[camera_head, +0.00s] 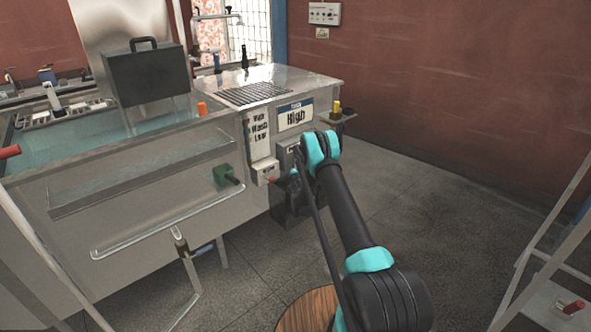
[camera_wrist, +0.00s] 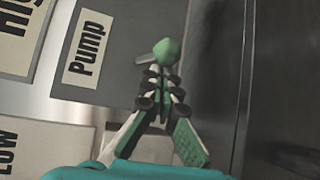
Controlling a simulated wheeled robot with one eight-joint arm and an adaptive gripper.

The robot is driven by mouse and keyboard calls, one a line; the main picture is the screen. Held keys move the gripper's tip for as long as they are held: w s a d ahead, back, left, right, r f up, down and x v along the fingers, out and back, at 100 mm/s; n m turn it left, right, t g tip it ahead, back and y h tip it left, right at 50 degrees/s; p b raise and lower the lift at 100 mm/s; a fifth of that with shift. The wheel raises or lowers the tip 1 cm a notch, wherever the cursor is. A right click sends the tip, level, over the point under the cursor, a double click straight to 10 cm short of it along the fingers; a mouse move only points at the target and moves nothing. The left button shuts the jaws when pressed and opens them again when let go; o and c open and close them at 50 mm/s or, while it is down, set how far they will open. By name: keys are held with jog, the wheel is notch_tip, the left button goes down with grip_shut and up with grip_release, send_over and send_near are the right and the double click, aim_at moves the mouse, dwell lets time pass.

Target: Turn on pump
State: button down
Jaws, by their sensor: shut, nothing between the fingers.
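A white label reading "Pump" (camera_wrist: 90,48) is on a grey panel (camera_wrist: 125,25) in the wrist view. My gripper (camera_wrist: 166,68) is shut and empty, pointing at this panel to the right of the label. A rounded green end shows where its fingers come together. A short grey lever-like piece (camera_wrist: 145,59) shows just left of that end, partly hidden behind it. I cannot tell whether they touch. In the head view the grey panel (camera_head: 284,158) is below the "High" sign (camera_head: 296,116), and my arm partly covers it.
A steel counter (camera_head: 300,82) with a sink stands at left and centre. A green valve handle (camera_head: 222,175) and a pipe run along its front.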

jog(key=shift+s+r+n+g+h, duration=0.15)
jog(key=shift+r+n+g, duration=0.2)
jog(key=shift+g, duration=0.3)
jog(key=shift+r+n+g+h, duration=0.15)
jog(key=shift+n+g, duration=0.3)
jog(key=shift+g, duration=0.2)
jog(key=shift+r, duration=0.1)
jog(key=shift+d+r, duration=0.1)
notch_tip(320, 180, up, 2)
jog(key=n+g+h, duration=0.1)
jog(key=g, duration=0.1)
jog(key=shift+g, duration=0.3)
jog(key=shift+r, duration=0.25)
dwell(0.5)
jog(key=shift+r, duration=0.65)
